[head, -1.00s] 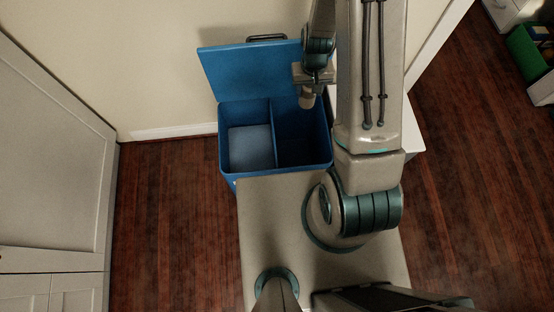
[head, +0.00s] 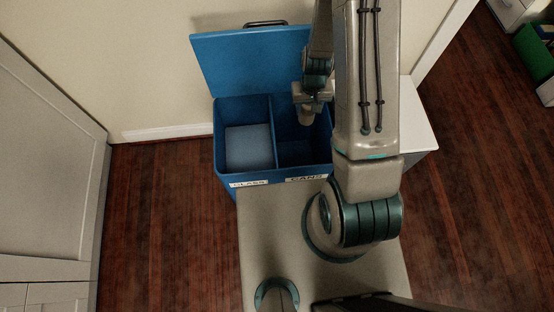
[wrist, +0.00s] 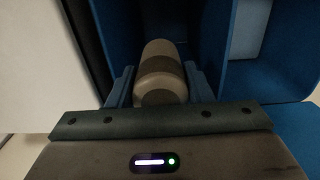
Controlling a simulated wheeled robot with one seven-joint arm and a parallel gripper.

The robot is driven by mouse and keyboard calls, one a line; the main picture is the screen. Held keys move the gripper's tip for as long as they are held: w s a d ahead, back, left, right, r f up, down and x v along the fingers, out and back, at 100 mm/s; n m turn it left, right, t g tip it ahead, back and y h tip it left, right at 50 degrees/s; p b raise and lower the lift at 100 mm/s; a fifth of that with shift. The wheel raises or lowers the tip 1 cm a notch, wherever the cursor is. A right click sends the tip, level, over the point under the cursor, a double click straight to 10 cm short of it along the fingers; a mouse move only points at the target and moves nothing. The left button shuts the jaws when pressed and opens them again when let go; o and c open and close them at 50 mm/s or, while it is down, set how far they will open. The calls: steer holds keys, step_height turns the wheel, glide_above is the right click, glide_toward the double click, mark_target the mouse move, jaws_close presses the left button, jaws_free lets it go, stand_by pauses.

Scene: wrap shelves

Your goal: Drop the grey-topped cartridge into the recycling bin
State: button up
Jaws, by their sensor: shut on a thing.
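The recycling bin (head: 222,160) is blue, with its lid open against the wall and two compartments, labelled GLASS on the left and CANS on the right. My gripper (head: 306,108) is over the right, CANS compartment. In the wrist view my gripper (wrist: 160,88) is shut on the cartridge (wrist: 160,72), a rounded cylinder with grey-beige and darker brown bands. The cartridge also shows in the head view (head: 306,118), hanging below the fingers. Its lower end is hidden in the wrist view.
A white-topped cabinet (head: 415,125) stands right of the bin, partly behind my arm. A large pale cupboard (head: 45,150) is at the left. Wooden floor (head: 160,220) is clear between the cupboard and the bin.

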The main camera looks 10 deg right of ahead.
steer(key=shift+f, duration=0.35)
steer(key=o, duration=1.1)
steer(key=shift+o, duration=0.2)
steer(key=shift+r, duration=0.15)
step_height(320, 180, up, 14)
steer(key=p, duration=0.3)
steer(key=shift+f, duration=0.2)
